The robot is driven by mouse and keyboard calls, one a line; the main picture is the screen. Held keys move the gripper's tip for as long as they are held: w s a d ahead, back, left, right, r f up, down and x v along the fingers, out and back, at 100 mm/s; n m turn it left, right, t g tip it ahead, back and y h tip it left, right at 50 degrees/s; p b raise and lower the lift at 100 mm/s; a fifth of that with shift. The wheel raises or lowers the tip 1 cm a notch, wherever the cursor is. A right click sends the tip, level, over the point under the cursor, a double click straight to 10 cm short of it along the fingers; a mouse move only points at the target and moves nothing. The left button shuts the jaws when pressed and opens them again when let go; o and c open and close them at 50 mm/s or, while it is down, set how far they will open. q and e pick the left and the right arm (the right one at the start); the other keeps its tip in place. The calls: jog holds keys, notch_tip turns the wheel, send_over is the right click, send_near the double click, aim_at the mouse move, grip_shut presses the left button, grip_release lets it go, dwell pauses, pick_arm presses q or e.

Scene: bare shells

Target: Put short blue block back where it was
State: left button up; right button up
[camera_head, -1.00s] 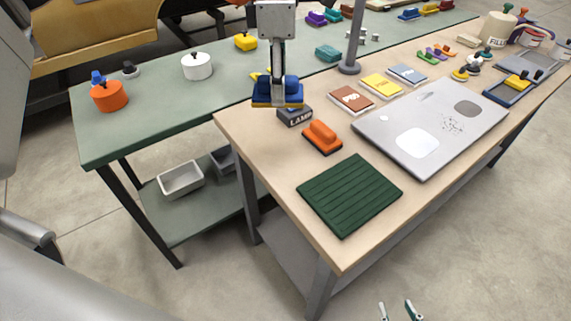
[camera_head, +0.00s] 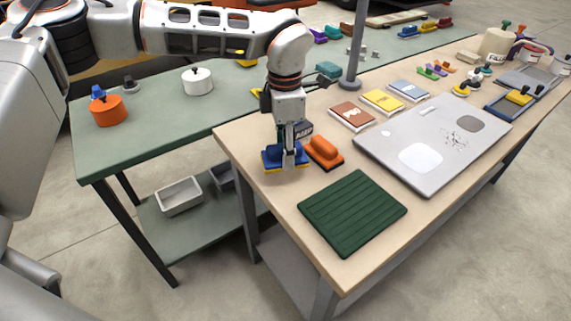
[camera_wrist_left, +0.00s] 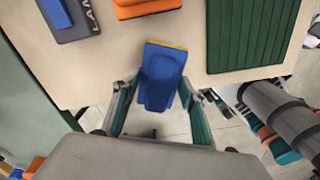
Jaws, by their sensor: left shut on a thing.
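The short blue block (camera_head: 271,155) has a yellow base edge. My left gripper (camera_head: 289,160) is shut on it, above the near left part of the wooden table. In the left wrist view the blue block (camera_wrist_left: 161,75) sits between the teal fingers of my left gripper (camera_wrist_left: 158,100), and its outline crosses the table edge. I cannot tell whether its base touches the table. My right gripper is not in view.
Beside the block are an orange block (camera_head: 324,152) and a dark block lettered LAMP (camera_head: 304,130). A ribbed green mat (camera_head: 352,212) lies nearer. A grey panel (camera_head: 390,150) and small booklets (camera_head: 381,101) lie beyond. A green bench (camera_head: 150,130) stands at left.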

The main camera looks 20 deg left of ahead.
pick_arm(q)
notch_tip(320, 180, down, 4)
jog(key=shift+f, duration=0.4)
jog(key=shift+f, duration=0.1)
jog(key=o, duration=1)
notch_tip(320, 180, up, 11)
jog(key=shift+r, duration=0.6)
